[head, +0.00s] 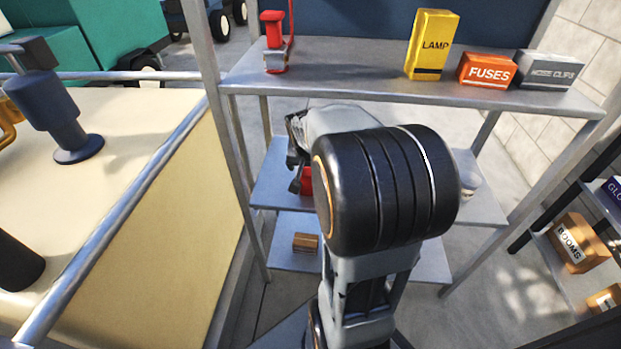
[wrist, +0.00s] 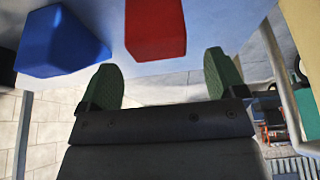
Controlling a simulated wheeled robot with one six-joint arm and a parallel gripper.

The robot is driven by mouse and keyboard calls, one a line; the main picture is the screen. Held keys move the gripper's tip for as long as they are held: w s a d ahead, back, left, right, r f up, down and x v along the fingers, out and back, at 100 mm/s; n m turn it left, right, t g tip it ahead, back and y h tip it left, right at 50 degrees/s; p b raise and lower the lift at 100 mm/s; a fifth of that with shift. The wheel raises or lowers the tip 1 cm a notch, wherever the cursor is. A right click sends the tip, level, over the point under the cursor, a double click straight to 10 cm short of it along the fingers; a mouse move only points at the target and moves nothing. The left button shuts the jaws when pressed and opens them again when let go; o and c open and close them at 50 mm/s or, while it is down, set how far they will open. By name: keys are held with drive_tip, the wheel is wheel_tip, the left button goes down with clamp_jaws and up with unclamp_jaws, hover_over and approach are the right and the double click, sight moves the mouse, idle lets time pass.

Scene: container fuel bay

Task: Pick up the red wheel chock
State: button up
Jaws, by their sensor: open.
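The red wheel chock (wrist: 155,28) shows in the wrist view as a red block at the top centre, cut off by the frame edge. A small red part of it (head: 306,182) shows in the head view on the shelf unit's middle shelf, mostly hidden behind my arm. My gripper (wrist: 163,68) is open, with its two green-padded fingers apart and nothing between them. The chock appears beyond the fingertips, roughly in line with the gap. In the head view my gripper (head: 295,178) is partly hidden by my wrist, just left of the red part.
A blue block (wrist: 62,42) lies left of the chock in the wrist view. The middle shelf (head: 270,188) has a whitish object (head: 468,183) at its right. A brown box (head: 306,243) sits on the lower shelf. The upper shelf (head: 340,72) and metal posts surround my arm.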

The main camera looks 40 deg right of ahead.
drive_tip(key=shift+w+d, duration=0.3)
drive_tip(key=shift+d, duration=0.05)
drive_tip(key=b+x, duration=0.2)
drive_tip(key=x, duration=0.3)
drive_tip(key=shift+w+d, duration=0.1)
drive_tip(key=shift+c, duration=0.3)
drive_tip(key=c, duration=1.2)
